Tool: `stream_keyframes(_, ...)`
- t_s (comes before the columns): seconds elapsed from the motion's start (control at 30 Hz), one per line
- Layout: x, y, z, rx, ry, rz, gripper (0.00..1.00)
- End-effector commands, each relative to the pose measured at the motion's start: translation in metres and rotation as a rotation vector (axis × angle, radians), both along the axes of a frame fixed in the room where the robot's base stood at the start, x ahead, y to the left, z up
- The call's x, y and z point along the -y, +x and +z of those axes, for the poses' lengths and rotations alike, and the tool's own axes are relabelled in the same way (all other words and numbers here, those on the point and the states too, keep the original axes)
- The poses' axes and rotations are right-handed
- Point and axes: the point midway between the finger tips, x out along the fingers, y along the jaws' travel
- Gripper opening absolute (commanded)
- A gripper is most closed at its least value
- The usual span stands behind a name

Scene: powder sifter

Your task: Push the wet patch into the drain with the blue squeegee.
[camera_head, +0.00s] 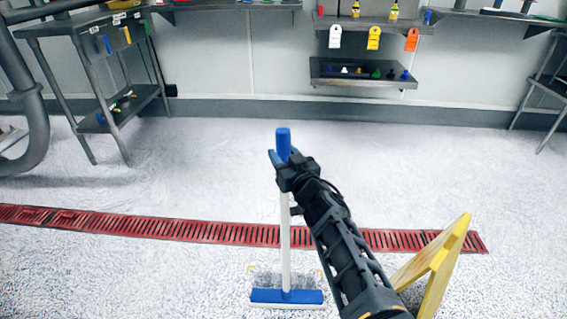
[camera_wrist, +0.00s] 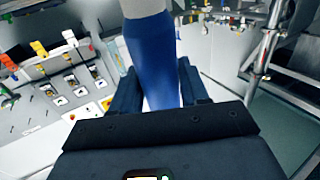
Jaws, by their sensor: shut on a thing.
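My gripper (camera_head: 285,163) is shut on the blue grip (camera_head: 283,138) at the top of the squeegee. The squeegee stands nearly upright; its white pole (camera_head: 285,222) passes in front of the drain. Its blue head (camera_head: 286,297) is low on the floor, on the near side of the drain. In the wrist view the blue grip (camera_wrist: 153,58) sits between the fingers. A greyish wet patch (camera_head: 265,279) lies just beyond the head, between it and the drain, with small yellow marks near it. The drain (camera_head: 150,229) is a long red slotted channel across the floor.
A yellow folding sign (camera_head: 440,262) stands at right, over the drain's right end and beside my arm. A steel table (camera_head: 80,27) stands at left, next to a thick grey pipe (camera_head: 38,120). Wall shelves (camera_head: 362,82) hang at the back. The floor beyond the drain is clear.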

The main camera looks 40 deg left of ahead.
Motion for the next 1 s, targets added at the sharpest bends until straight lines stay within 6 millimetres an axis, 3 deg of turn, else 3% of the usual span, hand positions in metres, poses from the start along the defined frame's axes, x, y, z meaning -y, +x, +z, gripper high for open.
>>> stream_keyframes(1.0, -0.020, 0.031, -0.004, 0.007, -0.003, 0.001, 0.00)
